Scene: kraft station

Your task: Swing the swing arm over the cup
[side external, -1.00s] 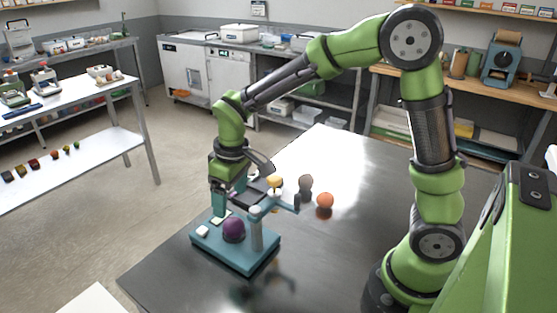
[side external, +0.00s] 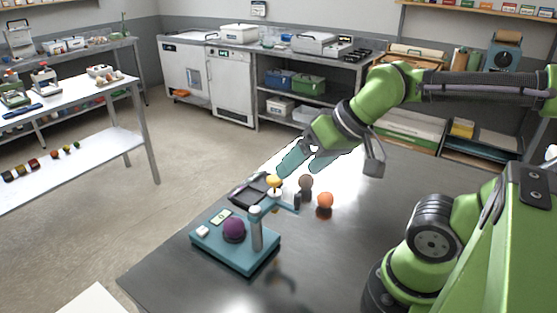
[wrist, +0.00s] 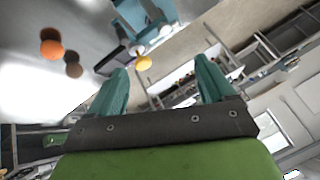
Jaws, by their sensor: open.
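A teal base (side external: 228,252) stands on the table with a grey upright post (side external: 256,230). A teal swing arm (side external: 284,205) reaches from the post top toward the back right, off the base, with a dark piece at its end. A purple ball (side external: 234,229) sits on the base left of the post, in a dark ring; I cannot tell whether this is the cup. The swing arm does not lie over the ball. My gripper (side external: 305,160) is open and empty, raised behind the swing arm. Its two teal fingers frame the wrist view (wrist: 160,80).
A yellow ball (side external: 273,180), a brown ball (side external: 306,182) and an orange ball (side external: 325,200) are near the swing arm's end. A dark tray (side external: 246,192) lies behind the base.

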